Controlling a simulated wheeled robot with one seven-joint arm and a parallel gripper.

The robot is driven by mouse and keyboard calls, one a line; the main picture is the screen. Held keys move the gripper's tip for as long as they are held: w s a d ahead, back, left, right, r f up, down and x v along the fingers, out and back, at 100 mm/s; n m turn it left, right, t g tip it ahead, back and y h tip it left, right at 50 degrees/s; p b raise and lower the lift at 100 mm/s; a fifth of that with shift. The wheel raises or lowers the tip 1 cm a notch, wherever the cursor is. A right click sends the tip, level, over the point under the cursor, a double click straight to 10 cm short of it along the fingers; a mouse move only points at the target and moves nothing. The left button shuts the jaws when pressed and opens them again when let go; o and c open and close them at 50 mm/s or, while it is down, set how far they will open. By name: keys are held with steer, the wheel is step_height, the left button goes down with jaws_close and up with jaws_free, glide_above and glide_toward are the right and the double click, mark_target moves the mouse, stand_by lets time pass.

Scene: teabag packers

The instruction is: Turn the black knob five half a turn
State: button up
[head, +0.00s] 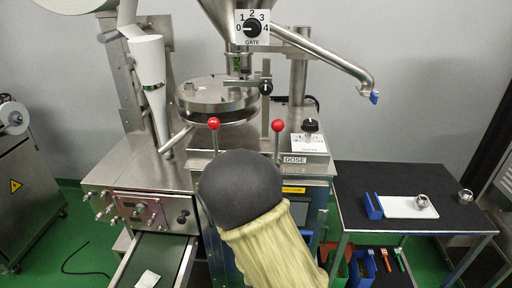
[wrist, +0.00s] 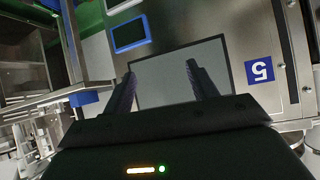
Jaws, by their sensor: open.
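In the wrist view my gripper (wrist: 160,66) is open, its two dark fingers apart with nothing between them. Beyond them is a dark-framed grey panel (wrist: 165,78) on a steel surface. A blue label with a white 5 (wrist: 260,71) shows upside down to its right. I see no black knob beside that label. The head view shows a black DOSE knob (head: 311,126), a black GATE knob (head: 252,28) and a small black knob (head: 183,217) on the front panel; I cannot tell whether any is knob five. My dark, yellow-sleeved arm hides my gripper there.
Two red-ball levers (head: 213,124) (head: 277,125) stand up by my arm. A drawer (head: 150,262) is open at the lower left. A dark side table (head: 400,180) at the right holds a white board (head: 405,207). Grey wall is behind.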

steer(key=a+r+n+t+p, duration=0.1)
steer(key=a+r+t+p, duration=0.1)
steer(key=r, duration=0.3)
steer(key=s+a+r+n+t+p, duration=0.1)
steer(key=a+r+t+p, duration=0.1)
steer(key=r+p, duration=0.3)
steer(key=a+r+n+t+y+p, duration=0.1)
steer(key=a+r+t+p, duration=0.1)
steer(key=r, duration=0.5)
steer(key=shift+s+r+t+p, duration=0.2)
steer(key=shift+t+p, duration=0.4)
steer(key=shift+p, duration=0.4)
steer(key=shift+a+f, duration=0.1)
steer(key=shift+a, duration=0.05)
steer(key=w, duration=1.6)
steer(key=shift+w+d+p, duration=0.2)
steer(key=shift+d+p, duration=0.1)
steer(key=shift+d, duration=0.05)
steer(key=shift+w, duration=0.45)
steer(key=shift+c, duration=0.2)
